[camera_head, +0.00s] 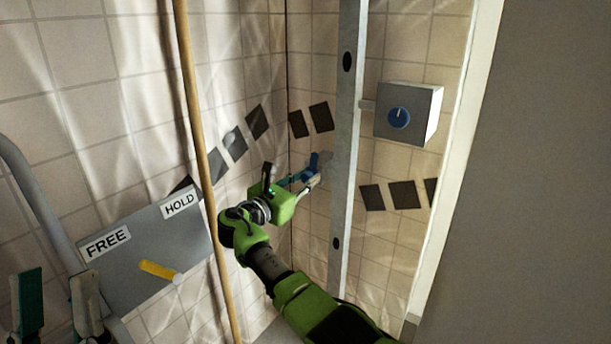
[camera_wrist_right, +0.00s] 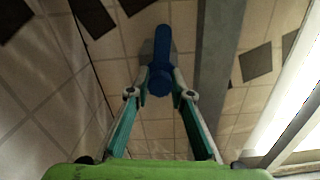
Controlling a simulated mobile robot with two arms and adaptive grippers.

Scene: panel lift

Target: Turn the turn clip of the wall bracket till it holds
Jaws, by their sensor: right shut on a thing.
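The blue turn clip (camera_head: 313,162) sits at the grey wall bracket (camera_head: 326,158), beside the tall metal post. In the right wrist view the clip (camera_wrist_right: 162,45) is a blue lever pointing up, with a round blue hub at its lower end. Part of the grey bracket (camera_wrist_right: 146,48) shows behind it. My right gripper (camera_head: 310,180) is shut on the clip; in the wrist view its fingertips (camera_wrist_right: 160,95) flank the hub. My left gripper (camera_head: 58,300) shows at the lower left, fingers apart, with nothing seen between them.
A metal post (camera_head: 346,120) stands right of the clip, with a grey box with a blue knob (camera_head: 399,117) beyond it. A wooden pole (camera_head: 193,110) stands at the left. A grey panel (camera_head: 130,250) bears FREE and HOLD labels and a yellow lever (camera_head: 158,269).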

